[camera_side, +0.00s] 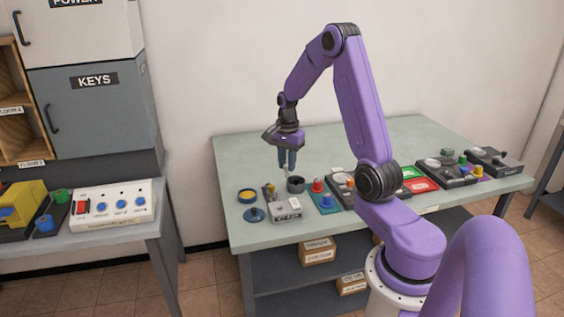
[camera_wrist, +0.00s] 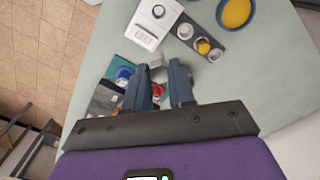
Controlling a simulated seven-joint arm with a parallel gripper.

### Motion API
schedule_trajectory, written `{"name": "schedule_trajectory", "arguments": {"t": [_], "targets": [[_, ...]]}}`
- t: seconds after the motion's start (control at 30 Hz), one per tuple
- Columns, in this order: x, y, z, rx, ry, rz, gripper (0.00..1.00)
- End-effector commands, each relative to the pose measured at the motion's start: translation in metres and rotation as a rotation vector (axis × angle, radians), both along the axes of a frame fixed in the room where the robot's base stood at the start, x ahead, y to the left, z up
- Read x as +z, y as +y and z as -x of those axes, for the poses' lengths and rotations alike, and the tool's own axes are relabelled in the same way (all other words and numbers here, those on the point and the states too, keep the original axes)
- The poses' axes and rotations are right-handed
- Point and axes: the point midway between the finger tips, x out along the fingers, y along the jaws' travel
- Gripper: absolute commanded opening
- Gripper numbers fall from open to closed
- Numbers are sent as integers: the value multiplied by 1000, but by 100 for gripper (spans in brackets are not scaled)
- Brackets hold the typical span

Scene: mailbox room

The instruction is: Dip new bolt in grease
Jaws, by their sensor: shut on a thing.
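My gripper (camera_side: 287,167) points down above the left part of the green-topped table. Its blue fingers are shut on a small pale thing (camera_side: 285,176), likely the new bolt, seen only as a thin tip below them. In the wrist view the fingers (camera_wrist: 161,76) reach up from the dark palm, and the held thing is hard to make out. A round dish with yellow grease (camera_side: 247,196) sits on the table to the left of and below my gripper in the side view. The dish also shows at the top of the wrist view (camera_wrist: 236,12). My gripper is apart from it.
A blue lid (camera_side: 254,215) lies near the dish. A dark strip with round fittings (camera_wrist: 200,43) and a light grey box (camera_side: 288,214) stand close by. A dark round cup (camera_side: 295,185) is just below my gripper. Control boxes (camera_side: 432,176) fill the table's right side. The table's back is clear.

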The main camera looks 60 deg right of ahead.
Motion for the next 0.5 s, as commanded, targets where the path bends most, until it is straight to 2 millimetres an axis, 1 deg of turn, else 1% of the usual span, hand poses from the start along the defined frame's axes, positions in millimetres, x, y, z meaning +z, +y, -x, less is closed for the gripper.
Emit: {"name": "schedule_trajectory", "arguments": {"t": [0.07, 0.17, 0.27, 0.5], "targets": [[1, 2, 0, 0, -1, 1, 0], [0, 2, -7, 1, -1, 0, 0], [-4, 1, -26, 4, -1, 0, 0], [-22, 1, -89, 4, -1, 0, 0]]}}
